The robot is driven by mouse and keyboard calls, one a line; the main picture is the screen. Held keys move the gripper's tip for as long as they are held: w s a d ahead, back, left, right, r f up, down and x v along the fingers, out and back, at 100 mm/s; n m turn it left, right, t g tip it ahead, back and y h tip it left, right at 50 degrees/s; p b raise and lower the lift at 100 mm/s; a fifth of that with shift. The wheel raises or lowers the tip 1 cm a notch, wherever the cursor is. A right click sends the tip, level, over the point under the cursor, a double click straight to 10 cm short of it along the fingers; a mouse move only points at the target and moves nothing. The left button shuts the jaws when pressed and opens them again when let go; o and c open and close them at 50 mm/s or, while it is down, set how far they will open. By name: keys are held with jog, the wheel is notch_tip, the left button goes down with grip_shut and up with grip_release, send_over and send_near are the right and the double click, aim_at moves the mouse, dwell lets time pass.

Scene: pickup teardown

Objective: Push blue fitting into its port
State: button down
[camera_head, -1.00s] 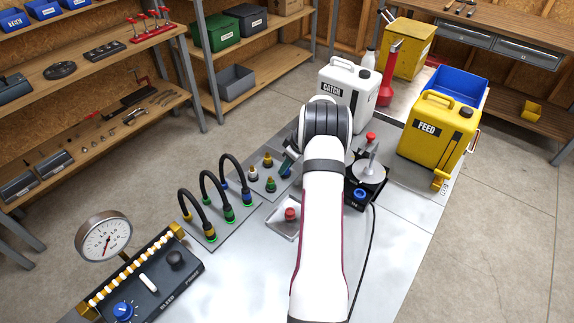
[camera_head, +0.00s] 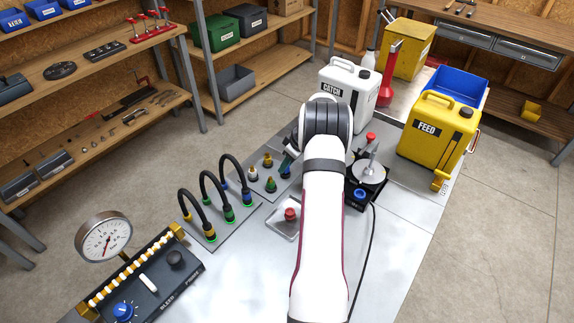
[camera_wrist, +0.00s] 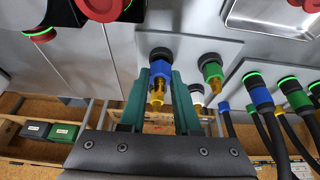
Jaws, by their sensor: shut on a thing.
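The blue fitting (camera_wrist: 157,72) stands between my gripper's two teal fingers in the wrist view, with a brass end toward me. A dark ring with no green light (camera_wrist: 161,53) is at its far end, against the grey plate (camera_wrist: 187,45). How deep the fitting sits cannot be told. My gripper (camera_wrist: 161,80) is shut on the fitting. In the head view the blue fitting (camera_head: 286,172) is partly hidden below my gripper (camera_head: 288,161), at the right side of the plate.
A green fitting (camera_wrist: 211,70) stands close beside it. Yellow (camera_head: 267,158) and white (camera_head: 253,173) fittings share the plate. Black hoses (camera_head: 231,178) with green-lit rings arch at left.

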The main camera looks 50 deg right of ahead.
jog(key=shift+r, duration=0.65)
jog(key=shift+r, duration=2)
